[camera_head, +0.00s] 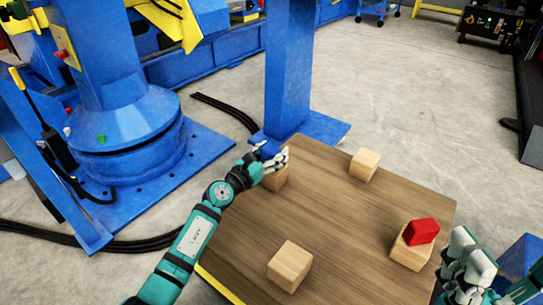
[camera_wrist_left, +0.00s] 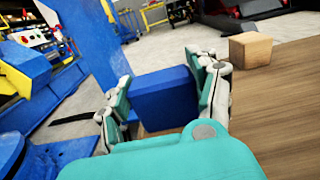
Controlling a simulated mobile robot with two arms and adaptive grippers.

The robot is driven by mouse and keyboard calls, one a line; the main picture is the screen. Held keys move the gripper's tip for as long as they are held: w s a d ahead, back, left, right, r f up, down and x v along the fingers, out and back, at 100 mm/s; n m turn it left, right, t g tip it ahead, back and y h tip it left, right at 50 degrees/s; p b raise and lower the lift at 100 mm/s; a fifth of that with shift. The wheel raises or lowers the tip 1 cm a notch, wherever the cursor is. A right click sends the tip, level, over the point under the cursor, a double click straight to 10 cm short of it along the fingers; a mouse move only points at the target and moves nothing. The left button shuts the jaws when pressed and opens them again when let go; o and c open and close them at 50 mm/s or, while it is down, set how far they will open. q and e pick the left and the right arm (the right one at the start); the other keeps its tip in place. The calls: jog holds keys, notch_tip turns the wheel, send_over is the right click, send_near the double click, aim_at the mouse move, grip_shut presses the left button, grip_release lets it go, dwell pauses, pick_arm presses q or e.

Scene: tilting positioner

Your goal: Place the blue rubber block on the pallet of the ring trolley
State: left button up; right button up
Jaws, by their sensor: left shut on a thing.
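The blue rubber block (camera_wrist_left: 165,97) sits between the fingers of my left gripper, which is shut on it, in the left wrist view. In the head view my left gripper (camera_head: 268,162) is over the back left wooden block (camera_head: 276,179), and its hand hides the blue block. I cannot tell whether the blue block touches the wood below it. The wooden board (camera_head: 335,220) with a yellow edge looks like the pallet. My right gripper (camera_head: 470,260) is at the lower right, by the board's right edge; its finger opening is unclear.
Wooden blocks stand near the board's corners: one at the back (camera_head: 364,165), one at the front (camera_head: 290,265), one at the right (camera_head: 411,248) with a red block (camera_head: 422,231) on it. A blue post (camera_head: 288,70) rises behind the board. A blue positioner (camera_head: 125,130) stands left.

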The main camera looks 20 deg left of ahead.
pick_arm(q)
jog(key=o, duration=1.3)
